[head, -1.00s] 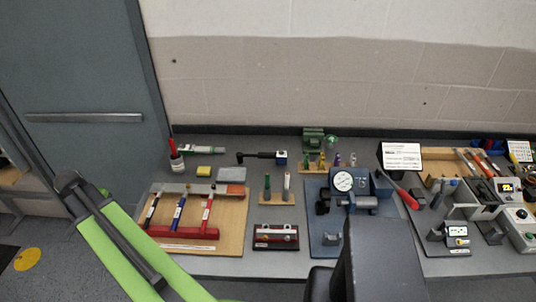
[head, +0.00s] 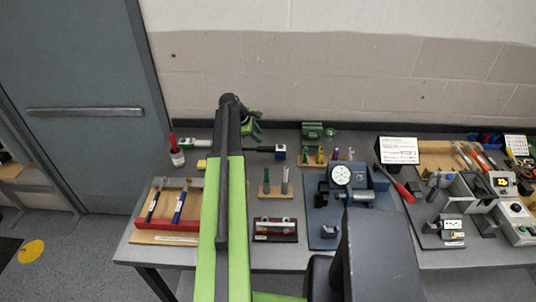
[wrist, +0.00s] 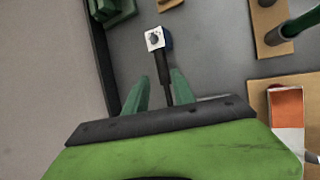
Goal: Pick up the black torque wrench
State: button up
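The black torque wrench (head: 262,149) lies on the grey bench near its back edge, its blue and white square head to the right. My arm hides its left part in the head view. In the wrist view the wrench (wrist: 163,66) points away from me, with the head at the far end. My gripper (wrist: 160,88) is open, its two green fingertips on either side of the black shaft. I cannot tell if they touch it, or how high they are above the bench. In the head view my gripper (head: 252,127) shows at the arm's end, partly hidden.
A green block (head: 313,131) and a wooden stand with coloured pegs (head: 320,166) are right of the wrench. A wooden board (head: 146,238) with a red rack is at the front left. A blue dial fixture (head: 341,176) is to the right. The wall rises behind.

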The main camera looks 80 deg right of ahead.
aim_at(269, 148)
jog(key=b+x, duration=0.2)
jog(key=x, duration=0.1)
jog(key=b+x, duration=0.2)
jog(key=x, duration=0.1)
jog(key=b+x, duration=0.2)
jog(key=x, duration=0.1)
jog(key=shift+w+f+b, duration=0.25)
jog(key=shift+b, duration=0.05)
jog(key=shift+s+d+f, duration=0.15)
jog(key=shift+s+f, duration=0.05)
jog(key=b+x, duration=0.5)
jog(key=shift+f, duration=0.15)
grip_shut()
